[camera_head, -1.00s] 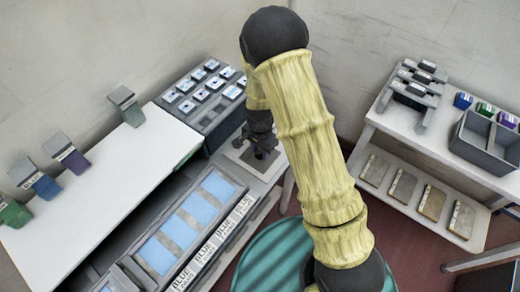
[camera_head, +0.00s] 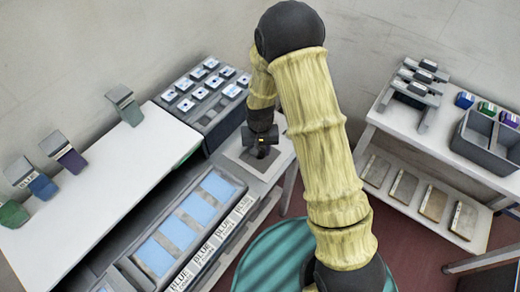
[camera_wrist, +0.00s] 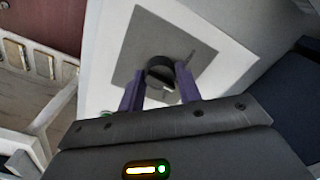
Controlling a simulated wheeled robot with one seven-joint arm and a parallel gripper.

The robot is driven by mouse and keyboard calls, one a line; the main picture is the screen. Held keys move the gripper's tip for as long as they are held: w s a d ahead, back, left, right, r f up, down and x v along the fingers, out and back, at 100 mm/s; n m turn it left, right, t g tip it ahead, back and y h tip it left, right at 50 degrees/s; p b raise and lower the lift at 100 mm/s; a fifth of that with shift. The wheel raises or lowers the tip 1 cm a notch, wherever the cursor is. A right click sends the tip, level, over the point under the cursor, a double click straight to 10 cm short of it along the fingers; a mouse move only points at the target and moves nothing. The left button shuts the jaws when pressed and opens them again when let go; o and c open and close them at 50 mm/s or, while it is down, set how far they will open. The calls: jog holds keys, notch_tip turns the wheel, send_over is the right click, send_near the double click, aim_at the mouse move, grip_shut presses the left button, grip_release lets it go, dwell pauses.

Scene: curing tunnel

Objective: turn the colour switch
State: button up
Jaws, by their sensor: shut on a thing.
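The colour switch is a dark round knob (camera_wrist: 160,76) on a grey square plate (camera_wrist: 205,60) in the wrist view. A light mark shows on the knob's near side. My gripper (camera_wrist: 160,84) has its two purple fingers on either side of the knob and is shut on it. In the head view my gripper (camera_head: 261,150) points down over the grey plate (camera_head: 238,157) at the end of the bench, and it hides most of the knob there.
A tunnel with blue panels and labels reading BLUE (camera_head: 205,252) runs along the bench. A box of several buttons (camera_head: 240,104) stands behind the plate. A white table (camera_head: 90,205) with coloured holders is left.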

jog(key=shift+n, duration=0.5)
jog(key=o, duration=1)
jog(key=shift+r, duration=0.2)
notch_tip(320, 180, up, 17)
jog(key=b, duration=0.1)
jog(key=shift+b, duration=0.35)
jog(key=s+d+m+t, duration=0.1)
jog(key=s+d+t, duration=0.1)
jog(key=s+d, duration=1)
jog(key=shift+s+d+r+t, duration=0.15)
jog(key=shift+s+d+t, duration=0.15)
jog(key=shift+d, duration=0.6)
